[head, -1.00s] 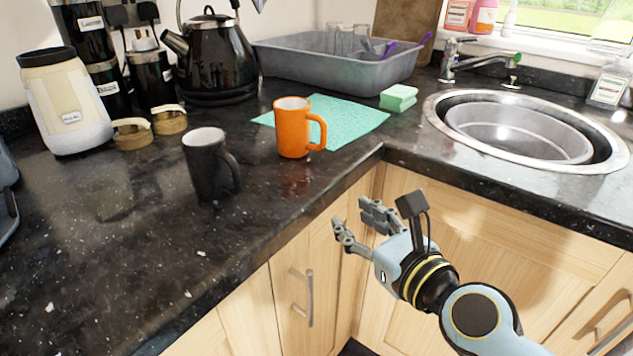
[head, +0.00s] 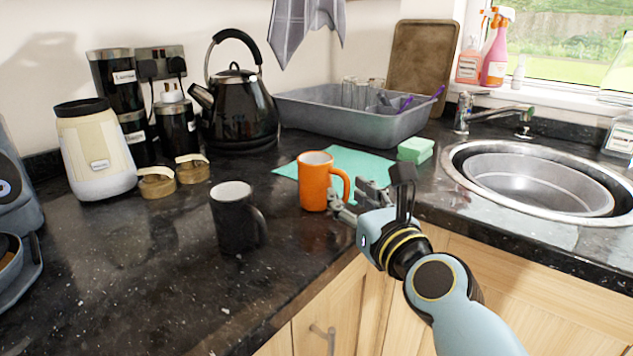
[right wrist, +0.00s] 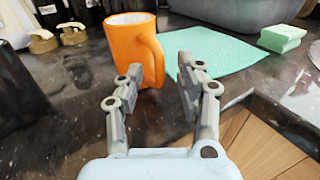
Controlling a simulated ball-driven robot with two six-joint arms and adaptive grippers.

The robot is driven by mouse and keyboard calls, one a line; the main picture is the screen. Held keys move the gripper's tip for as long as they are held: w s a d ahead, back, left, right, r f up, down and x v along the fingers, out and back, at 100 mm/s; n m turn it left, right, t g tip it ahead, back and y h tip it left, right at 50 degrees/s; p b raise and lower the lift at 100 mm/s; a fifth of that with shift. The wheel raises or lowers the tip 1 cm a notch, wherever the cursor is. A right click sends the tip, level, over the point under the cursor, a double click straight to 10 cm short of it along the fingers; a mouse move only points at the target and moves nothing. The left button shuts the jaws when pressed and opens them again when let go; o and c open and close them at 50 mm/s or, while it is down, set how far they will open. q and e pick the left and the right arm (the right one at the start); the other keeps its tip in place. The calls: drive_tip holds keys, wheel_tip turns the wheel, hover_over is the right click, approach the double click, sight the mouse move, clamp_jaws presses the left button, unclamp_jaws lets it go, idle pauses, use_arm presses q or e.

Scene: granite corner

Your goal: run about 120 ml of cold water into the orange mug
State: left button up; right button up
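The orange mug (head: 313,182) stands upright on the dark counter at the near edge of a green cloth, its handle to the right. In the right wrist view the orange mug (right wrist: 126,47) is just beyond my fingers, handle toward them. My right gripper (head: 357,193) is open and empty beside the handle; in the right wrist view its fingers (right wrist: 155,90) are spread apart. The tap (head: 490,112) stands behind the round steel sink (head: 535,183) at the right. My left gripper is not in view.
A black mug (head: 234,217) stands left of the orange one. The green cloth (head: 350,165) lies flat, with a sponge (head: 415,150) at its right. A black kettle (head: 236,110) and grey dish tub (head: 345,120) stand behind.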

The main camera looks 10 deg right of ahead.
drive_tip(key=shift+w, duration=0.25)
clamp_jaws()
drive_tip(key=shift+r, duration=0.15)
idle(0.4)
drive_tip(key=shift+r+p, duration=0.55)
drive_tip(key=shift+r, duration=0.05)
drive_tip(key=r+p, duration=0.3)
drive_tip(key=shift+s+d+r, duration=0.2)
drive_tip(key=shift+d+r, duration=0.1)
drive_tip(key=shift+r, duration=0.1)
drive_tip(key=s+d+r+p, duration=0.5)
drive_tip(key=d+p, duration=0.1)
drive_tip(key=d, duration=0.3)
drive_tip(key=shift+d+r+p, duration=0.35)
drive_tip(key=shift+d+r, duration=0.05)
